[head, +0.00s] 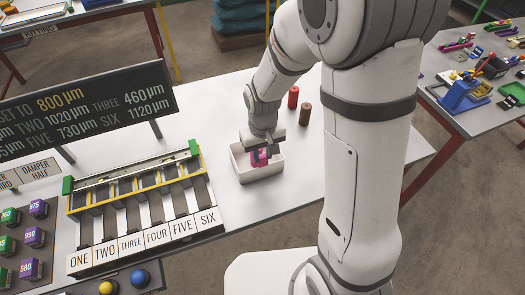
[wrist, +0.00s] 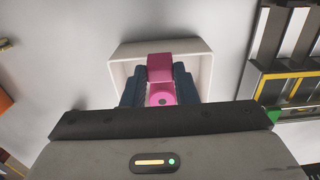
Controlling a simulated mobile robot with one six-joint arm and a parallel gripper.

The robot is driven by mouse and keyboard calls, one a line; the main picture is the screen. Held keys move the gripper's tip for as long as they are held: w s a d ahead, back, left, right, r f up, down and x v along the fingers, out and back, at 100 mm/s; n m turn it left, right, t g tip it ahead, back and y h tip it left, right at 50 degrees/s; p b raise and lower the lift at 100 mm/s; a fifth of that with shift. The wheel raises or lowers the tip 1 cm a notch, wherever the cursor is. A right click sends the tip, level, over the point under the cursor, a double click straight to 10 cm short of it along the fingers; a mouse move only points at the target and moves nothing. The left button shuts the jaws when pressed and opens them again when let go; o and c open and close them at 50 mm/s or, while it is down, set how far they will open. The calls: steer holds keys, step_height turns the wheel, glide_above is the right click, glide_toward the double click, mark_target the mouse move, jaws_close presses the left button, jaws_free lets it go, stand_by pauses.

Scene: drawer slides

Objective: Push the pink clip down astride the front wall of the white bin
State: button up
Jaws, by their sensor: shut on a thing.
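The pink clip (head: 259,158) is between the jaws of my gripper (head: 261,149), at the white bin (head: 264,175) on the pale table. In the wrist view, my gripper's dark fingers (wrist: 159,80) are shut on the clip (wrist: 160,68), one on each side. A brighter pink face with a dark round spot shows below the clip's upper block. The bin (wrist: 124,62) lies behind and around the fingers there. The clip's lower end is hidden, and I cannot tell whether it touches or straddles the front wall.
A red cylinder (head: 293,97) and a brown cylinder (head: 305,114) stand behind the bin. A slotted rack (head: 135,185) labelled ONE to SIX stands left of it, with a black sign (head: 85,110) behind. Table room right of the bin looks clear.

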steer(key=shift+f+b, duration=0.35)
steer(key=shift+f, duration=0.5)
steer(key=shift+f+b, duration=0.6)
steer(key=shift+f, duration=0.05)
steer(key=o, duration=1.1)
steer(key=shift+c, duration=0.2)
steer(key=shift+r, duration=0.1)
steer(key=shift+r, duration=3.85)
